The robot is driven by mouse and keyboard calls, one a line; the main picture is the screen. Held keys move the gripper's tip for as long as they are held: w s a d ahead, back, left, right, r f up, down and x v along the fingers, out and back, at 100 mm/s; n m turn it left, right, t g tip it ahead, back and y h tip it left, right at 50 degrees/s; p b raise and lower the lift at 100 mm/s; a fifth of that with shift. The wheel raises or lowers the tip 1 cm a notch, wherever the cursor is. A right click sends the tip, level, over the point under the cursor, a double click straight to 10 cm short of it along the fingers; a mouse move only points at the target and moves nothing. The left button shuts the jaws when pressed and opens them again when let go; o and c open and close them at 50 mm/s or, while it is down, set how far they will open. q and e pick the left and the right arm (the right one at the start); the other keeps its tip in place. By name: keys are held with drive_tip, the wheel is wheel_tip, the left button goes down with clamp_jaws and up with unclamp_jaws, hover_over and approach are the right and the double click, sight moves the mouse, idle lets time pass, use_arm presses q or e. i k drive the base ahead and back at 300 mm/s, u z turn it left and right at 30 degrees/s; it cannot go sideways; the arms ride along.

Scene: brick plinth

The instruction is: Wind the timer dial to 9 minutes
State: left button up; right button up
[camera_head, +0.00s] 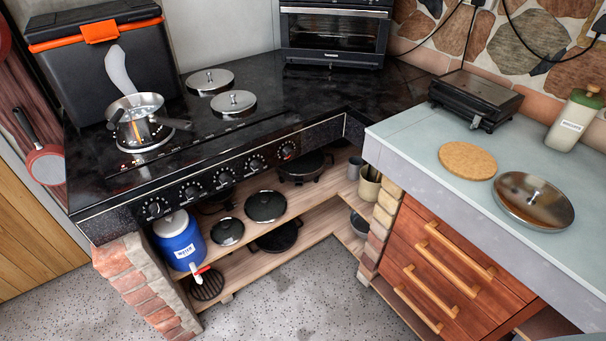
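A row of several round dark dials with pale markings runs along the black front panel of the stove (120,200). The leftmost dial (154,209) is near the panel's left end. The rightmost dial (288,150) has a reddish tint, unlike the others. The markings are too small to read, so I cannot tell which dial is the timer or where any pointer stands. Neither of my grippers is in view.
A small metal pot (135,106) sits over a glowing burner at the left. Two lidded metal discs (209,80) lie on the cooktop. A black toaster oven (334,35) stands behind. A blue jug (180,241) is on the shelf below. The right counter (410,145) holds a metal lid (533,199).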

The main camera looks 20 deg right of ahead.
sight(288, 152)
drive_tip(key=z, duration=0.65)
drive_tip(key=i, duration=1.2)
drive_tip(key=u, duration=0.15)
